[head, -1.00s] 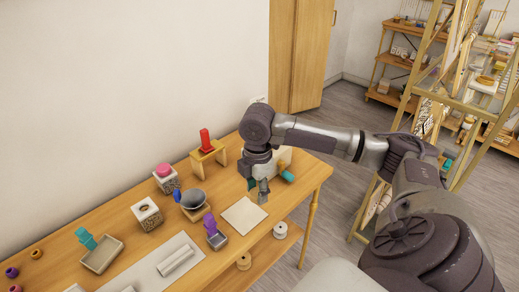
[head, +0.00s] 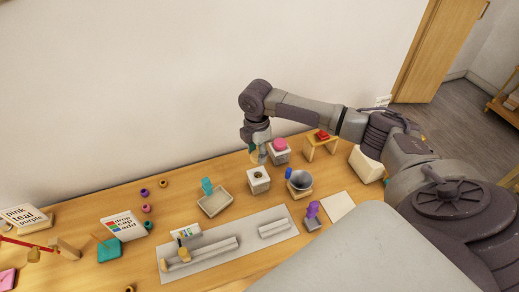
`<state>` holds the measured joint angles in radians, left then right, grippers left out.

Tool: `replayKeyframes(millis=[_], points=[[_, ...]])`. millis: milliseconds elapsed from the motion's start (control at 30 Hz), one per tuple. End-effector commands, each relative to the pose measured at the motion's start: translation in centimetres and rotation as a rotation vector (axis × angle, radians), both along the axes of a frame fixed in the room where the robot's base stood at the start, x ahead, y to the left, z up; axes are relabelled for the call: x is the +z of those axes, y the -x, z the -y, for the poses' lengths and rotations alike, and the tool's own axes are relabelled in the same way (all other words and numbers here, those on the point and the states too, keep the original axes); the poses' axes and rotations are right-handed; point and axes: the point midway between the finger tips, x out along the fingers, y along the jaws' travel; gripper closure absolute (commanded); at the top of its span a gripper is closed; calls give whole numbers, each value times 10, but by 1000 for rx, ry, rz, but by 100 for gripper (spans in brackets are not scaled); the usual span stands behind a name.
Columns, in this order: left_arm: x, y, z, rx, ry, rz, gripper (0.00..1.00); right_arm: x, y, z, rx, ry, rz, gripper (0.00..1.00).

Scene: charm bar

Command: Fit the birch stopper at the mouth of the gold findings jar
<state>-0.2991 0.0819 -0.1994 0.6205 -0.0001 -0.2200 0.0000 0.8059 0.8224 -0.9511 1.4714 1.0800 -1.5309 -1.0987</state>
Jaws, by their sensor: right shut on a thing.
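The open jar (head: 259,184) is a pale, square block-like jar with a dark round mouth, standing on the table near the middle of the head view. It appears to be the gold findings jar, though its contents are too small to read. My right gripper (head: 258,153) is just above and behind its mouth in the picture, pointing down. It is shut on a small tan piece, apparently the birch stopper (head: 254,157), mostly hidden by the fingers. The stopper looks apart from the jar. My left gripper is not in view.
A similar jar with a pink stopper (head: 279,145) stands close behind, right of the gripper. A grey mat (head: 215,262) lies in front.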

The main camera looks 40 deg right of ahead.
Motion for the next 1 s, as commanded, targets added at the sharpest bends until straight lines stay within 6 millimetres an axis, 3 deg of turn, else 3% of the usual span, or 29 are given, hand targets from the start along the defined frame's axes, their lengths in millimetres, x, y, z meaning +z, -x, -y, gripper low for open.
replayKeyframes(millis=[500, 1000], points=[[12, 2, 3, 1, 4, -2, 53, 3, 0, 0, 0, 1, -1, 80], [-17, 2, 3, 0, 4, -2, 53, -49, 0, 0, -1, 1, 0, 80]])
